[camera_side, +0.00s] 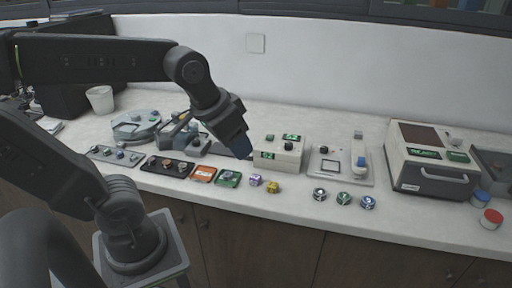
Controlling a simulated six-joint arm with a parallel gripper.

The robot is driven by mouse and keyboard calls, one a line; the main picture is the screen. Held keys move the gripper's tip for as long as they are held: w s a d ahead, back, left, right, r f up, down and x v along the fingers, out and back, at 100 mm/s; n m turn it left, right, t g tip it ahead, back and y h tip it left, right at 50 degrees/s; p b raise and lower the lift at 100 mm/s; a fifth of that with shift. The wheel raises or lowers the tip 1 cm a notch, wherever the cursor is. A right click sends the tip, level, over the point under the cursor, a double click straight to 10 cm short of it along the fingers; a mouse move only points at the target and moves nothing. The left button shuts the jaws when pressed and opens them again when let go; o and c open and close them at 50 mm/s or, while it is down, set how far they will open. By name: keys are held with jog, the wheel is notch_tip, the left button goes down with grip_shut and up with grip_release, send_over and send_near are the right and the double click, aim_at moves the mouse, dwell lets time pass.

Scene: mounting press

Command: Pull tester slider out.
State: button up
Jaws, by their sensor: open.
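A beige box with green labels and a dark knob (279,153), which looks like the tester, stands mid-counter. I cannot make out its slider for certain; part of its left side is close behind my gripper. Whether the fingers touch the box cannot be told from this angle.
A flat plate with a blue-topped part (340,165) lies right of the box, and a larger machine with a front handle (432,160) stands further right. Small cubes (264,184) and round pieces (344,198) line the front. A press-like device (186,138) and trays sit left.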

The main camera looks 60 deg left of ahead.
jog(key=w+a+f+n+g, duration=0.2)
jog(key=w+a+n, duration=0.1)
jog(key=w+a, duration=0.65)
jog(key=w+a+f+n+g, duration=0.25)
jog(key=w+a, duration=0.45)
jog(key=a, duration=0.5)
jog(key=w+a+f+n, duration=0.25)
jog(key=a+f, duration=0.35)
jog(key=a, duration=0.3)
jog(key=shift+g, duration=0.25)
jog(key=f, duration=1.4)
jog(key=shift+s+a, duration=0.15)
jog(key=shift+s, duration=0.25)
jog(key=shift+r, duration=0.1)
jog(key=shift+c, duration=0.4)
grip_shut()
